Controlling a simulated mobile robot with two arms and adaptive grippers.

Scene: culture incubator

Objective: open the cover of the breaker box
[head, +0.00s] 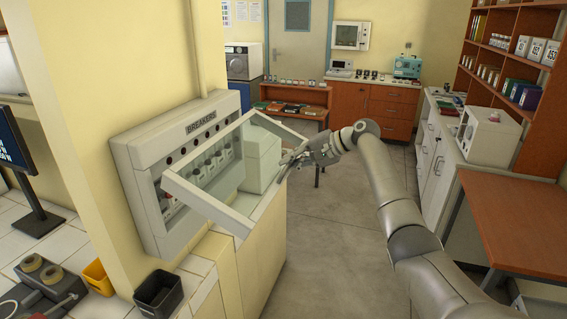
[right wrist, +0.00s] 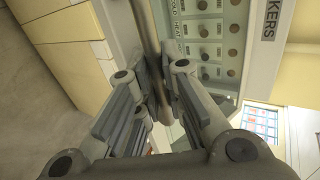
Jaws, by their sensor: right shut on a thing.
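The breaker box (head: 148,152), a pale grey case lettered "BREAKERS", is fixed to the yellow wall at left centre. Its framed, see-through cover (head: 205,203) stands out from the box front at an angle, with switches visible behind it. My right gripper (head: 291,160) is at the cover's outer edge, on the right. In the right wrist view my right gripper (right wrist: 157,85) is shut on the cover's edge (right wrist: 148,28), with rows of switches and labels on the breaker box (right wrist: 268,25) behind. The fingers partly hide the contact. My left gripper is not in view.
A pale cabinet (head: 253,249) stands below the box. A black bin (head: 158,294) and a yellow bin (head: 98,277) sit at lower left, near a monitor (head: 36,205). The floor (head: 330,235) between the cabinet and the brown table (head: 520,215) is clear.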

